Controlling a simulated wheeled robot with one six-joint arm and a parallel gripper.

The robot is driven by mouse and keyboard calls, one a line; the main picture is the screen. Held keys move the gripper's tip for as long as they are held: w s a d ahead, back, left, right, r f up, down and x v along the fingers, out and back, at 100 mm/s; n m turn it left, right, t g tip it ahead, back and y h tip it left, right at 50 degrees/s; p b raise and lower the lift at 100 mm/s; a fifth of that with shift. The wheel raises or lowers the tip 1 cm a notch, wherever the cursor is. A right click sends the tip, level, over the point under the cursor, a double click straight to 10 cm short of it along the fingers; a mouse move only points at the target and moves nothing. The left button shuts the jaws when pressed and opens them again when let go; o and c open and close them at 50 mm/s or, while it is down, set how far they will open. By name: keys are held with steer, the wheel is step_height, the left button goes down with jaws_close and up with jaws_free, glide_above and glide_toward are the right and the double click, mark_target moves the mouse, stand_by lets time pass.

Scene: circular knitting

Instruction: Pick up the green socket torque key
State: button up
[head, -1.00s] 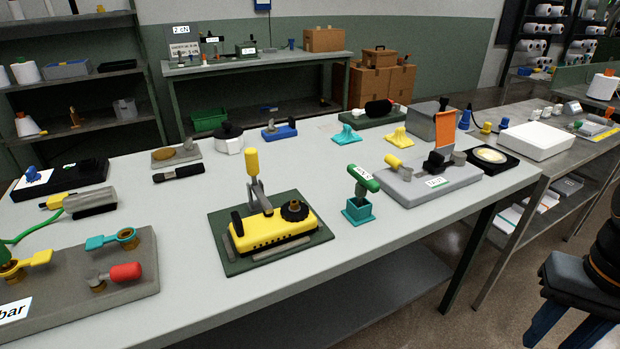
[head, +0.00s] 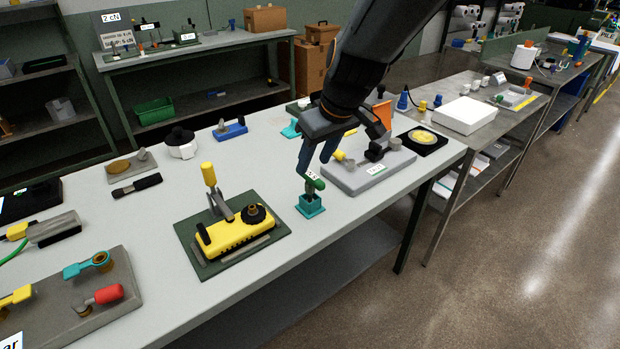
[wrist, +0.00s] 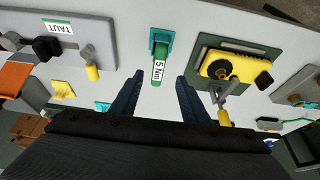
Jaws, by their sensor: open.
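The green socket torque key (head: 317,184) stands in a small teal square holder (head: 310,209) on the grey bench. In the wrist view the key (wrist: 163,52) points down the picture from the teal holder (wrist: 152,38), and its white label reads "5 Nm". My gripper (head: 315,163) is open just above and behind the key, partly hiding its top in the head view. In the wrist view my gripper (wrist: 160,79) has one dark finger on each side of the key's handle end, with a gap on both sides. I see no contact.
A yellow device with a lever (head: 228,234) sits on a dark green plate left of the holder. A grey fixture (head: 372,177) with a "TAUT" label stands close on the right. Bare bench lies in front of the holder, up to the bench edge.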

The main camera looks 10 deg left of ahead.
mark_target(310, 174)
steer(key=shift+d+p+x, duration=0.1)
steer(key=shift+p+x, duration=0.35)
steer(key=shift+x, duration=1.25)
steer(key=shift+d+p+x, duration=0.15)
steer(key=shift+p+x, duration=0.3)
steer(key=shift+x, duration=1.2)
steer(key=shift+f, duration=0.1)
jaws_close()
step_height(310, 174, up, 18)
steer(key=b, duration=0.3)
